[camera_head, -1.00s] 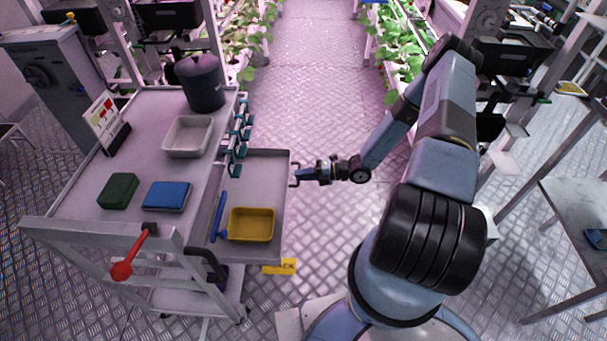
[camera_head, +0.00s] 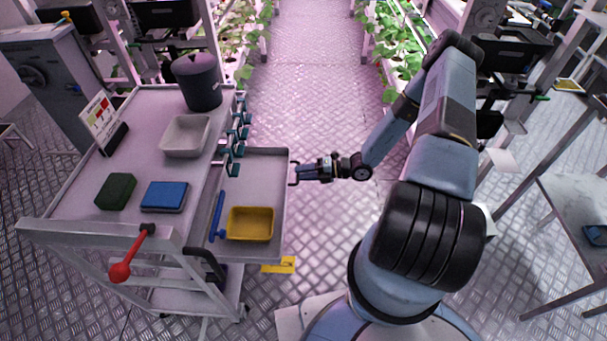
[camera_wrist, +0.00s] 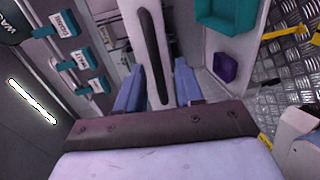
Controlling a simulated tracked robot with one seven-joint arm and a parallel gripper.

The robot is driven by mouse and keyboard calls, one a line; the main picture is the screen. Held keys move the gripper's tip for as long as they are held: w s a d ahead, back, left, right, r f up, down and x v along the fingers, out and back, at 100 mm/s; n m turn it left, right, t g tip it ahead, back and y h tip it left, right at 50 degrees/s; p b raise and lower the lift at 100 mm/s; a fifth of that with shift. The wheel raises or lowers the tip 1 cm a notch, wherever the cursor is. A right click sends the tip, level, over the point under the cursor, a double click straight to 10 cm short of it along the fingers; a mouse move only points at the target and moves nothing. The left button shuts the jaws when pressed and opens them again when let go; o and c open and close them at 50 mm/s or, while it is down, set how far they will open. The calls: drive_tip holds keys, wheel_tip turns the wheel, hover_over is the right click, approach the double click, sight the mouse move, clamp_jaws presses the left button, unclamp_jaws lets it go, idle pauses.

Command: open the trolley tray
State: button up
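The trolley tray (camera_head: 270,170) is a grey drawer that stands out from the right side of the trolley (camera_head: 75,190). A yellow bin (camera_head: 250,224) and a blue tool (camera_head: 217,215) lie in it. Its dark bar handle (camera_head: 292,174) is on its right-hand face. The handle also shows upright in the wrist view (camera_wrist: 151,45). My gripper (camera_head: 304,172) is at the handle. In the wrist view my gripper (camera_wrist: 158,75) has one blue finger on each side of the handle, with pale gaps between fingers and bar. Firm contact does not show.
On the trolley top are a dark pot (camera_head: 199,82), a grey bin (camera_head: 186,136), a green block (camera_head: 116,191) and a blue block (camera_head: 164,196). A red-knobbed lever (camera_head: 121,271) is at its front. The aisle floor (camera_head: 320,80) is clear. A table (camera_head: 575,205) stands at right.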

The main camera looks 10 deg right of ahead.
drive_tip(key=v, duration=1.3)
drive_tip(key=shift+s+f, duration=0.1)
drive_tip(key=shift+f, duration=0.05)
drive_tip(key=s+a+r+n+g+h, duration=0.2)
drive_tip(key=r+n+g+h, duration=0.15)
drive_tip(key=r+n, duration=1.05)
drive_tip(key=s+a+r+n+g+h, duration=0.15)
drive_tip(key=r+n+h, duration=0.5)
drive_tip(key=r, duration=1.45)
drive_tip(key=s+a+r+n+t+h, duration=0.2)
drive_tip(key=s+r+n+t+h, duration=0.3)
drive_tip(key=s+r+n, duration=1.3)
drive_tip(key=shift+s+a+r+t, duration=0.25)
drive_tip(key=shift+s+r+t, duration=0.45)
drive_tip(key=shift+r, duration=0.8)
